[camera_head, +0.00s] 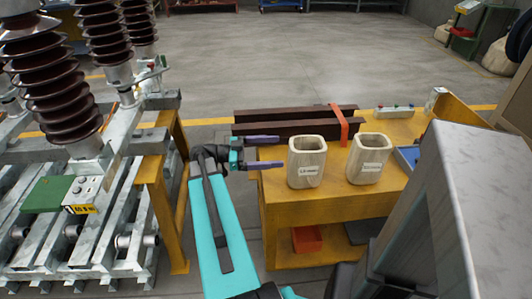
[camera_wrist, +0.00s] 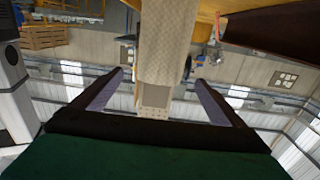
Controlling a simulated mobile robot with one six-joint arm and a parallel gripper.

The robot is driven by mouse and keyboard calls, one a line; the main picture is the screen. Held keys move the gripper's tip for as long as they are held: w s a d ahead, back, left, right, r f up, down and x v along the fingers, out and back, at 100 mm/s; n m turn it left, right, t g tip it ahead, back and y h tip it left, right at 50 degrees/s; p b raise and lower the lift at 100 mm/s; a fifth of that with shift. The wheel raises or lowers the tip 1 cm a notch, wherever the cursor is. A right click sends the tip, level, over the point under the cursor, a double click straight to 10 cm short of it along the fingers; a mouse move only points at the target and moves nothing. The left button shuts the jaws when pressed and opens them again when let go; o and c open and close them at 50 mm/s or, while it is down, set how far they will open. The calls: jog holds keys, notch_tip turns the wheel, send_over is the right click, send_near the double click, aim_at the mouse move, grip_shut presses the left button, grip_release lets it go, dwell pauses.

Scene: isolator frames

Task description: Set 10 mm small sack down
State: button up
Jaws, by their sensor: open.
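Two pale, open-topped sacks with white labels stand upright side by side on the yellow workbench in the head view, the left sack (camera_head: 306,165) and the right sack (camera_head: 366,160). The label print is too small to read, so I cannot tell which is the 10 mm small one. My gripper (camera_head: 281,152) is open, just left of the left sack, its two fingers pointing at it and apart from it. In the wrist view a pale sack (camera_wrist: 165,50) shows between the spread fingers of my gripper (camera_wrist: 158,76), with gaps on both sides. Nothing is held.
The yellow workbench (camera_head: 325,230) bears dark brown beams (camera_head: 290,128) with a red clamp (camera_head: 340,124) behind the sacks. A blue tray (camera_head: 406,157) lies to the right. Insulator equipment (camera_head: 60,100) on a metal frame stands left.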

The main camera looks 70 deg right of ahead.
jog(key=shift+v, duration=1)
jog(key=w+a+f+n+t, duration=0.3)
jog(key=w+a+f+n, duration=0.3)
jog(key=f, duration=0.4)
jog(key=w+a+f+n+t, duration=0.35)
jog(key=a+f+n, duration=0.25)
jog(key=a+f, duration=0.3)
jog(key=w+a+f+n+t, duration=0.2)
jog(key=w+a+f+n, duration=0.35)
jog(key=f, duration=0.45)
jog(key=s+a+f+n+t+y, duration=0.1)
jog(key=a+f+n, duration=0.3)
jog(key=a, duration=0.7)
jog(key=s+a+f+n+t+y, duration=0.1)
jog(key=a+f+n+y, duration=0.2)
jog(key=a, duration=0.9)
jog(key=s+a+f+n+t+y, duration=0.1)
jog(key=s+a+f+n+y, duration=0.1)
jog(key=a+f+n, duration=0.5)
jog(key=a+f+y, duration=0.1)
jog(key=a+f, duration=0.2)
jog(key=a, duration=0.1)
jog(key=shift+a+f, duration=0.25)
